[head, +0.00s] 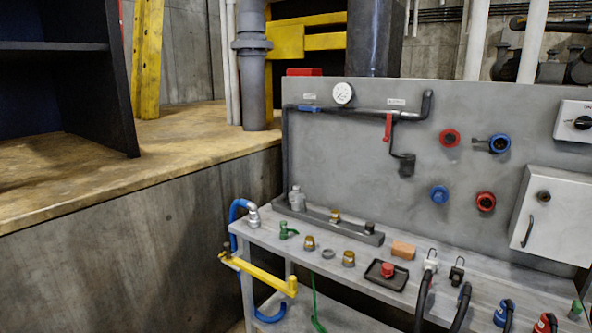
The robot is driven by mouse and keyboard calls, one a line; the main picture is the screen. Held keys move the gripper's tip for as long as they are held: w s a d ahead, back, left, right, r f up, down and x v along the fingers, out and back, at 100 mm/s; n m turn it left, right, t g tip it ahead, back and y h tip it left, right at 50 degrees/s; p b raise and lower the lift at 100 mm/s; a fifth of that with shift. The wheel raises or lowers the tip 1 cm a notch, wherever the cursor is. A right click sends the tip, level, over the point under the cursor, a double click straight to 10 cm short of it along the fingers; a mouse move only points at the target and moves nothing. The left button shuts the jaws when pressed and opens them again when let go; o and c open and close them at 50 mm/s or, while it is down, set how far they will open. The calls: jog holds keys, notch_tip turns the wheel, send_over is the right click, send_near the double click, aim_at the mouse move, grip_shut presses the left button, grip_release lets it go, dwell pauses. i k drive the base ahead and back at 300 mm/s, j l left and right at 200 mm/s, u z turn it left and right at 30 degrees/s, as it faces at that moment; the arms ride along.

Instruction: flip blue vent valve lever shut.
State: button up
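The blue lever (309,108) is small and sits at the left part of a dark pipe (352,111) on the grey upright panel (330,150). It looks roughly level, in line with the pipe. A small label sits just above it. A round white gauge (343,93) stands just right of it. A red lever (388,127) hangs downward farther right on the same pipe. My gripper is not in view, and nothing touches the blue lever.
A grey bench (275,232) below the panel holds fittings, a black tray (386,275) and an orange block (403,250). A yellow bar (262,277) juts out at its left end. Red and blue round fittings and a white cabinet (548,219) are at right. A concrete ledge (140,230) fills the left.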

aim_at(314, 109)
jog(key=i+j, duration=0.65)
jog(key=i, duration=0.2)
jog(key=i+j, duration=1.4)
jog(key=i, duration=0.25)
jog(key=l+z, duration=0.05)
